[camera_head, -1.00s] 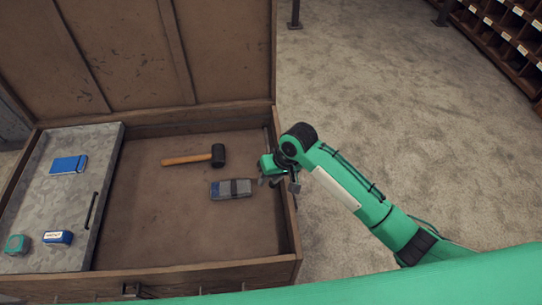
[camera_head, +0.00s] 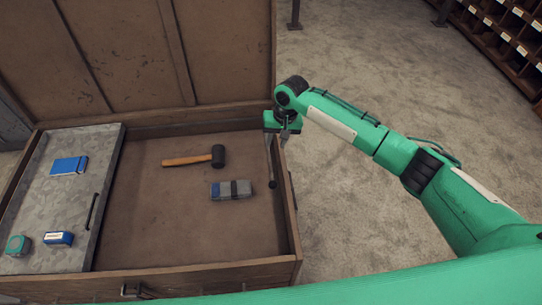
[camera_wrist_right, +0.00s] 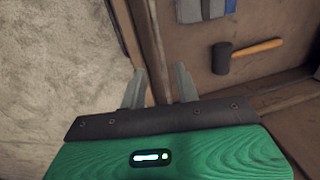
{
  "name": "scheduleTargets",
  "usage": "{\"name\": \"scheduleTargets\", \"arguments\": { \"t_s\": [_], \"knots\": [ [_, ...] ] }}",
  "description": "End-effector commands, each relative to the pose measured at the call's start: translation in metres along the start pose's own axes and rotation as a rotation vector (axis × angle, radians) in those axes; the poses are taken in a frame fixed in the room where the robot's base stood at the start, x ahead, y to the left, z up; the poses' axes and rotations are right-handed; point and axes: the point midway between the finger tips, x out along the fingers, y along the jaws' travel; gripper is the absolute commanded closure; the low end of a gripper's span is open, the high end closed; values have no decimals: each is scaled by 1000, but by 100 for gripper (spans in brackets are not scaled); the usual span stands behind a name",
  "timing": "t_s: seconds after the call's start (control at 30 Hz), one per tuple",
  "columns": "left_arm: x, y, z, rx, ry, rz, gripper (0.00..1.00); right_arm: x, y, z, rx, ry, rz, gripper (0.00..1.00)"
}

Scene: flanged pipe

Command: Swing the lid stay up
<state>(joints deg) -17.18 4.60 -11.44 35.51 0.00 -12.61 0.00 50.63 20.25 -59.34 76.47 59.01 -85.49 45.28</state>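The lid stay (camera_head: 270,165) is a thin dark rod with a knobbed lower end, seen in the head view. It lies low along the inside of the chest's right wall. The raised wooden lid (camera_head: 130,55) stands open behind. My right gripper (camera_head: 284,133) is over the right wall near the back corner, close to the stay's far end; I cannot tell if it touches. In the wrist view its two fingers (camera_wrist_right: 159,88) are spread, with the chest wall below them and nothing seen held. The stay is not clear there. My left gripper is not in view.
Inside the chest (camera_head: 225,270) lie a black mallet (camera_head: 217,156) with a wooden handle and a grey-blue block (camera_head: 231,190). A grey tray (camera_head: 60,205) on the left holds several small items. Carpet to the right is clear; shelves (camera_head: 510,40) stand far right.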

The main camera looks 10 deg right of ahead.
Motion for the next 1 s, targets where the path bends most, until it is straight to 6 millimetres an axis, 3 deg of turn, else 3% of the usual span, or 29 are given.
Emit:
{"name": "scheduleTargets", "arguments": {
  "t_s": [0.2, 0.4, 0.83, 0.87, 1.0],
  "knots": [
    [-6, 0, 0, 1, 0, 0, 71, 47, 0, 1, 0, -3, 1, 68],
    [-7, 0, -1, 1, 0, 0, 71, 76, 0, 0, 0, -2, 1, 68],
    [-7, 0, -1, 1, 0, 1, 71, 88, 0, 0, -1, 0, 0, 68],
    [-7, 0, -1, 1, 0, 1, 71, 88, 0, 0, -1, 0, 0, 70],
    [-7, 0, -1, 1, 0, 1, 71, 87, 0, 0, -1, 0, 0, 98]
  ]
}}
